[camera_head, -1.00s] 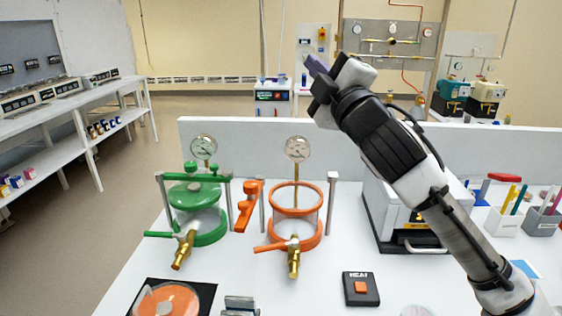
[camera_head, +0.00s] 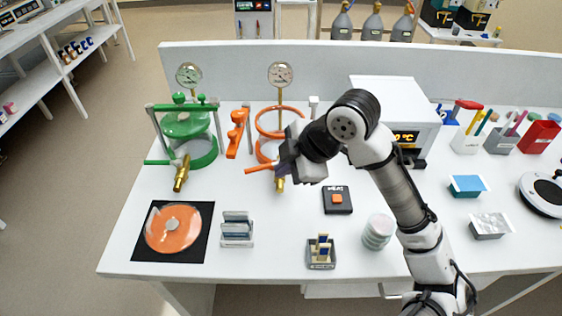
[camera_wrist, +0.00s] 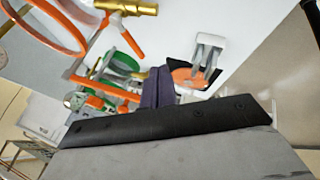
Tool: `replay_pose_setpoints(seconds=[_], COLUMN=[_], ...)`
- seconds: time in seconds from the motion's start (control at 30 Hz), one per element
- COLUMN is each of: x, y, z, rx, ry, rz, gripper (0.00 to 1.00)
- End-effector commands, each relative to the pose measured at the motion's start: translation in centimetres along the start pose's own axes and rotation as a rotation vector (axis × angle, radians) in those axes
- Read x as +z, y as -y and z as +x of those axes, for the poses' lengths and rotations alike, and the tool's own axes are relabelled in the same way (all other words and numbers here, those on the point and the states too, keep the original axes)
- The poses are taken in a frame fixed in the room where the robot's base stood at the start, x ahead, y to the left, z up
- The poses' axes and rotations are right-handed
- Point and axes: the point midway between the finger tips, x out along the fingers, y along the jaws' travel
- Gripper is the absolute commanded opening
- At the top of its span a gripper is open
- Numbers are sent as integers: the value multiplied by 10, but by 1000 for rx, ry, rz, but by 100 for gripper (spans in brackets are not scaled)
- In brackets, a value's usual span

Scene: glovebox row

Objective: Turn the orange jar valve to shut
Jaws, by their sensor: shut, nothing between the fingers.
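The orange jar (camera_head: 266,150) stands behind the white bench's front area, with an open orange ring on top. Its valve has an orange lever (camera_head: 258,169) pointing left and a brass body (camera_head: 280,184) pointing toward the front. In the wrist view, the brass body (camera_wrist: 130,7) and lever (camera_wrist: 124,36) show near the top. My gripper (camera_head: 286,164) is shut and empty. In the head view it overlaps the valve's right side and hides part of it. In the wrist view its dark fingers (camera_wrist: 158,86) appear apart from the lever.
The green jar (camera_head: 188,140) stands to the left, with an orange clamp-like part (camera_head: 235,135) between the jars. A white oven-like box (camera_head: 400,100) stands behind my arm. An orange disc (camera_head: 172,229), a grey rack (camera_head: 237,229) and a black button box (camera_head: 337,199) lie in front.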

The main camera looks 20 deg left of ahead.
Motion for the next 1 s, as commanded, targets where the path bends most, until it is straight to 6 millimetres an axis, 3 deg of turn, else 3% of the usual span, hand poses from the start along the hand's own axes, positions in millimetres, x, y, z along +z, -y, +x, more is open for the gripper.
replay_pose_setpoints(seconds=[0.1,0.37,0.4,0.6,1.0], x=[3,3,1,3,4], y=[3,2,-8,-28,-33], z=[32,85,83,96,100], rx=[-1,0,1,1,3], ry=[0,2,1,2,1], rz=[0,0,2,3,3], gripper=[0,0,0,0,0])
